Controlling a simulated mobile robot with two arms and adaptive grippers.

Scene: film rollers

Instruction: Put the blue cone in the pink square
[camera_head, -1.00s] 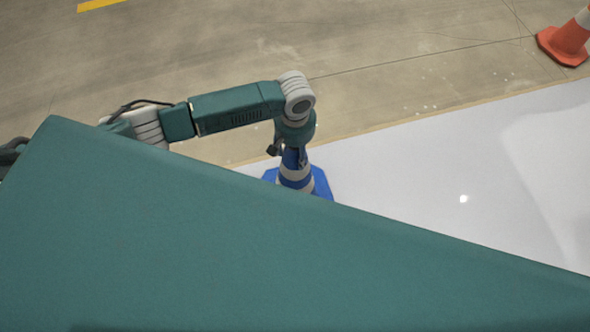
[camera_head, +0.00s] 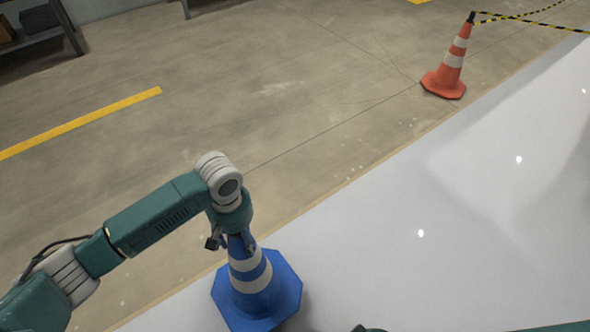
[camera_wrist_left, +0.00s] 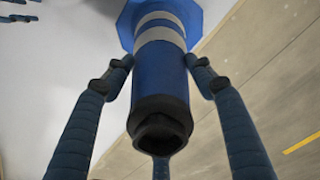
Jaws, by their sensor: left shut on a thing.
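The blue cone (camera_head: 262,297) has white bands and a wide blue base. It is at the lower left of the head view, above or on the white floor near its edge; I cannot tell whether its base touches the floor. My left gripper (camera_head: 241,238) is shut on the cone's upper part from above. In the left wrist view, the fingers of the left gripper (camera_wrist_left: 160,72) close around the blue cone (camera_wrist_left: 160,85), with its dark tip toward the camera and its base farther away. The pink square is not in view.
An orange cone (camera_head: 451,68) with white bands stands beyond the white floor (camera_head: 400,240), tied to yellow-black tape (camera_head: 520,17). Dark shelving (camera_head: 40,35) stands at the far left. A yellow line (camera_head: 85,122) crosses the concrete. The white floor to the right looks clear.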

